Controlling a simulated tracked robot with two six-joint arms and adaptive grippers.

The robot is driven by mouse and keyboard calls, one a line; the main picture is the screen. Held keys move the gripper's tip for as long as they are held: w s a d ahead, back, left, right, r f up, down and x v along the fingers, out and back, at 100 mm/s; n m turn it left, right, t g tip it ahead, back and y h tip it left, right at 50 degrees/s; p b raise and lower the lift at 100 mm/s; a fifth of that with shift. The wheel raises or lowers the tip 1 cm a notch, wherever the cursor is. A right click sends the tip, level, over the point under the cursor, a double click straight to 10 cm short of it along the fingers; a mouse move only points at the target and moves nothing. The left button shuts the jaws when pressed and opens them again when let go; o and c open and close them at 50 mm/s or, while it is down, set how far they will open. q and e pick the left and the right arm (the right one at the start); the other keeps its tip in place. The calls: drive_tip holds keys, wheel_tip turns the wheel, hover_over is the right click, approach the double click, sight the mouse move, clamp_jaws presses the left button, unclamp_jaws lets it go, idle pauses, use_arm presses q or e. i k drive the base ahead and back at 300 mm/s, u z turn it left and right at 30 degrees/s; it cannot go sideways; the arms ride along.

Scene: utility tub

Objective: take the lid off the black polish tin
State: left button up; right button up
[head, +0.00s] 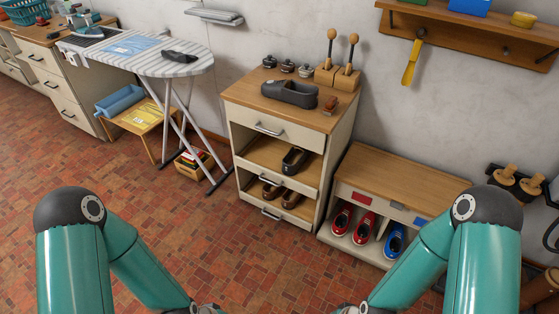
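Three small round tins stand in a row at the back left of the wooden top of the shoe cabinet: a left tin (269,62), a middle tin (287,66) and a right tin (305,71). They look dark with some silvery parts. They are too small for me to tell which is the black polish tin or how its lid sits. Both my arms reach down and out of the bottom edge of the head view, well short of the cabinet. Neither gripper's fingers show.
On the cabinet top (317,118), a dark grey shoe-shaped object (290,93) lies in front of the tins. A wooden block (337,77) with two knobbed handles stands to their right. An ironing board (170,62) is left, a low shoe bench (400,180) right. Tiled floor in front is clear.

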sight(269, 61)
drive_tip(key=z, duration=0.9)
drive_tip(key=i, duration=0.15)
drive_tip(key=u, duration=3.2)
drive_tip(key=i, duration=1.4)
drive_tip(key=z, duration=3)
